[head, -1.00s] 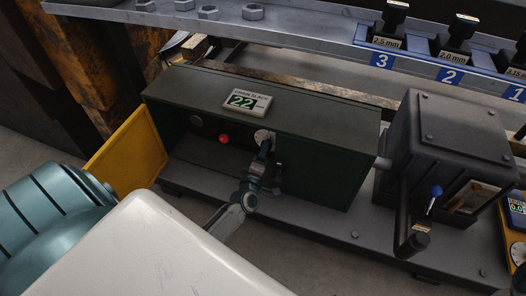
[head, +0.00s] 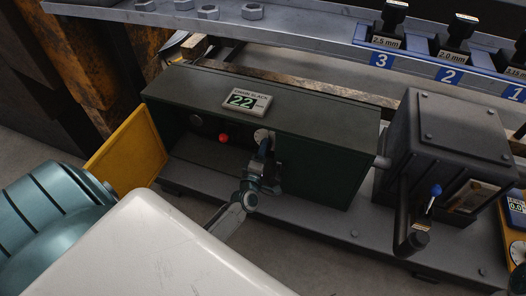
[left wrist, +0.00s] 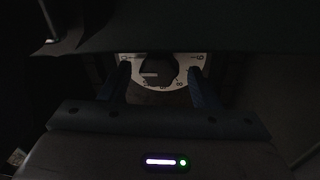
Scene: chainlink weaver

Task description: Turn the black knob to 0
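The black knob (left wrist: 158,69) sits on a white numbered dial (left wrist: 188,76) in the left wrist view. A pale mark shows on the knob's left part; the number it points at is too dark to read surely. My left gripper (left wrist: 160,72) is open, one finger on each side of the knob, with a visible gap on both sides. In the head view my left gripper (head: 264,149) reaches into the open front of the dark green box (head: 325,170), at the white dial (head: 262,135), and hides the knob. My right gripper is not in view.
A small display (head: 246,101) on the box top reads 22. A red button (head: 223,138) lies left of the dial. The yellow door (head: 128,150) stands open at the left. A dark gearbox with a crank (head: 450,145) stands at the right.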

